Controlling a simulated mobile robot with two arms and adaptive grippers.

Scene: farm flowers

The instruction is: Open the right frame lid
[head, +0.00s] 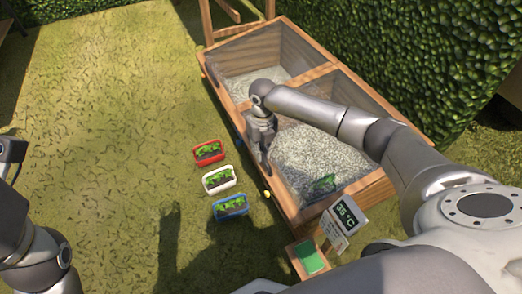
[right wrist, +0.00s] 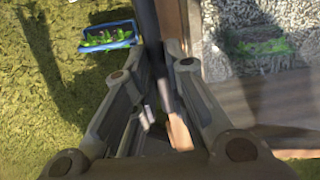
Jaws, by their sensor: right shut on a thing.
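The wooden cold frame (head: 292,207) has two gravel-filled compartments. The right frame is the nearer one, with pale gravel and a small green plant (head: 321,186) at its near end. Its lid is see-through or very thin, and I cannot tell its angle. My right gripper (head: 264,157) is at the long left side of this frame, pointing down. In the right wrist view, its fingers (right wrist: 165,110) are shut around a thin dark bar with a wooden-coloured end (right wrist: 178,130), likely the lid's edge or handle. My left arm shows at the left edge; its fingertips are not visible.
A red planter (head: 208,153), a white planter (head: 219,180) and a blue planter (head: 230,207) stand on the grass left of the frame. A temperature display (head: 346,214) reading 35 °C and a green pad (head: 310,257) are at its near end. A hedge (head: 420,60) stands behind.

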